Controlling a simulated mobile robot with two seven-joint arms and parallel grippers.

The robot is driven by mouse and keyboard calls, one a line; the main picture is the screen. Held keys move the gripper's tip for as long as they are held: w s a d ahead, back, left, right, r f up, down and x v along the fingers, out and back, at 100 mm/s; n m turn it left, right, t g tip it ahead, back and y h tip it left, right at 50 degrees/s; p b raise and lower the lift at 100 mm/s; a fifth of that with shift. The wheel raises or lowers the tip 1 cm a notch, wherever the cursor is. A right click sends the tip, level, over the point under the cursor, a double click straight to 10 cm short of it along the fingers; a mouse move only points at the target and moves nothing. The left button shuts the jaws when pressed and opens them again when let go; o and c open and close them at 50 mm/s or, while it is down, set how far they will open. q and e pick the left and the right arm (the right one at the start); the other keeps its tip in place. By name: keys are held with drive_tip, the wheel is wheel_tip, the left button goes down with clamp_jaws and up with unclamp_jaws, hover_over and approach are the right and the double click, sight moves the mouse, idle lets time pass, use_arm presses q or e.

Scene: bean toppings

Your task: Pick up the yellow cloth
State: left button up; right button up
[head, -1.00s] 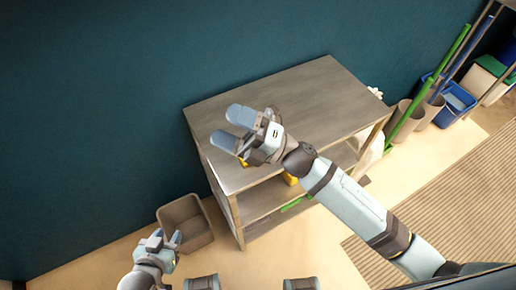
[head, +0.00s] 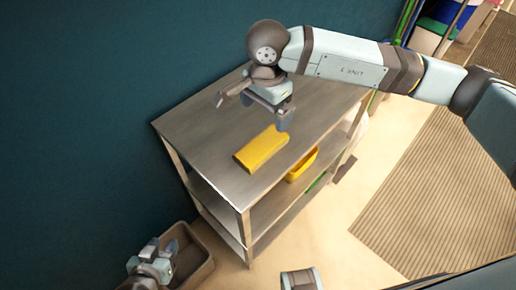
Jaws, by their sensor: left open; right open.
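The yellow cloth (head: 262,150) lies as a folded block on the top of the grey shelf unit (head: 200,125), near its front edge. My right gripper (head: 252,112) is above the shelf top, just behind the cloth, with its fingers spread and nothing between them. It looks apart from the cloth. My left gripper (head: 150,262) is low at the bottom left, in front of the brown bin, open and empty as far as I can see.
A yellow container (head: 302,165) sits on the shelf below the top. A brown bin (head: 198,268) stands on the floor at the lower left. A ribbed mat (head: 430,190) covers the floor at right.

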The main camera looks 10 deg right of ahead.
hover_over(263, 142)
drive_tip(key=f, duration=0.8)
drive_tip(key=shift+s+d, duration=0.15)
drive_tip(key=shift+s, duration=0.25)
drive_tip(key=shift+w+f, duration=0.2)
drive_tip(key=shift+f, duration=1.2)
drive_tip(key=shift+w+f, duration=0.15)
drive_tip(key=shift+f, duration=1.25)
drive_tip(key=c, duration=0.9)
